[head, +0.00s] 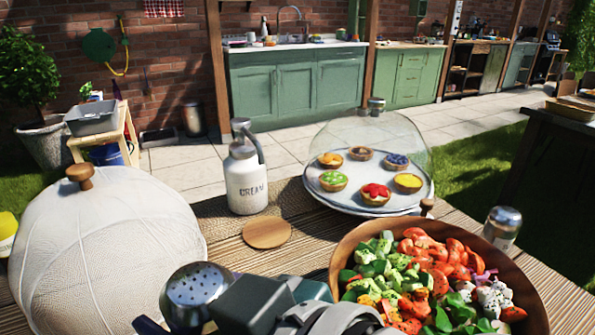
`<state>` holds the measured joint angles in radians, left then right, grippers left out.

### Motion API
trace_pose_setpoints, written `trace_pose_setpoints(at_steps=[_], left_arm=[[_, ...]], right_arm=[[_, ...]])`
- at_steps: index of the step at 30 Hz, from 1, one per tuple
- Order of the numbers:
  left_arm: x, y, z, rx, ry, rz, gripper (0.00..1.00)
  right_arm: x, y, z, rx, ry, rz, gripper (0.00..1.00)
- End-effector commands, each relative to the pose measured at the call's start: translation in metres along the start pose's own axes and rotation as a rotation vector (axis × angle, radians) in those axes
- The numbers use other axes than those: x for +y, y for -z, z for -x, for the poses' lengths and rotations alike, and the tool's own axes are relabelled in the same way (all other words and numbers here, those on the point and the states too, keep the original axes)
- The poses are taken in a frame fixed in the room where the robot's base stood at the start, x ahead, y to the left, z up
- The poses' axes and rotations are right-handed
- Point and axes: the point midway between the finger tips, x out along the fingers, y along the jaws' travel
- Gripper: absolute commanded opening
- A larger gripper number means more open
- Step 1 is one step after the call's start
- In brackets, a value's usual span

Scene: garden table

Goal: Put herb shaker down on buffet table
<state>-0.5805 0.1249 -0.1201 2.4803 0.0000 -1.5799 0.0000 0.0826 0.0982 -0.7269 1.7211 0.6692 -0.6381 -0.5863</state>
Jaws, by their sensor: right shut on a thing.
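A shaker with a perforated metal lid (197,283), which I take as the herb shaker, is in my right gripper (192,311) at the bottom of the head view. The gripper is shut on it. It appears tilted with its lid toward me; its lower body and contents are hidden, and I cannot tell whether it touches the table. The buffet table (560,290) has a slatted wood top and spreads below and around. My left gripper is not in view.
A mesh food dome (105,250) stands left, a salad bowl (345,255) right. Behind are a cream bottle (246,180), a round wooden coaster (267,234) and a glass-covered tart platter (325,195). Another metal-lidded shaker (502,226) stands beyond the bowl. Some tabletop near the coaster is bare.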

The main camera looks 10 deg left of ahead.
Motion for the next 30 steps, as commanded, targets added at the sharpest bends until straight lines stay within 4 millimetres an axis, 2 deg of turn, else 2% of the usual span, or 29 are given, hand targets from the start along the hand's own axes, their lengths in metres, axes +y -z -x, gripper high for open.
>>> trace_pose_setpoints(at_steps=[1, 6, 13, 18, 22, 30], left_arm=[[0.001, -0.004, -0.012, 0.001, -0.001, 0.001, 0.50], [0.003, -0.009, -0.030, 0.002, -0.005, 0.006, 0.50], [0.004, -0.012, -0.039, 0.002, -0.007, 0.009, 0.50], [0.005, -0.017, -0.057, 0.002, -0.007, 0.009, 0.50], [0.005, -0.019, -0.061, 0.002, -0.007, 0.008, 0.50], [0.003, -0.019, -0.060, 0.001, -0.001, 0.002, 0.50]], right_arm=[[0.000, -0.022, -0.009, -0.004, -0.001, -0.003, 0.02], [0.000, -0.059, -0.025, -0.001, 0.000, -0.001, 0.02], [0.000, -0.078, -0.033, 0.001, 0.000, 0.000, 0.02], [0.000, -0.106, -0.045, 0.000, 0.000, -0.002, 0.02], [0.000, -0.114, -0.048, 0.001, -0.001, 0.000, 0.02], [0.000, -0.113, -0.048, 0.001, -0.001, 0.001, 0.02]])
